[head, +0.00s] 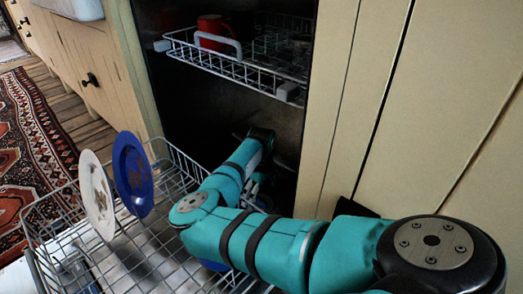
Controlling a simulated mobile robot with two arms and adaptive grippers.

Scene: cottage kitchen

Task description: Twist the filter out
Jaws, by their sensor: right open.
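The filter cannot be made out; my right arm covers much of the dishwasher floor. My right arm comes in from the lower right and reaches over the lower rack into the dark dishwasher cavity (205,105). Its wrist bends downward there, and my right gripper (258,190) points down, low in the cavity, mostly hidden behind my forearm. Its fingertips do not show clearly. I see nothing held in it. My left gripper is not in view.
The wire lower rack (48,222) is pulled out, with a white patterned plate (96,196) and a blue plate (132,175) upright at its left. The upper rack (225,70) holds a red mug (211,33). Cream cabinet panels (345,110) stand close on the right. A patterned rug (28,145) lies left.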

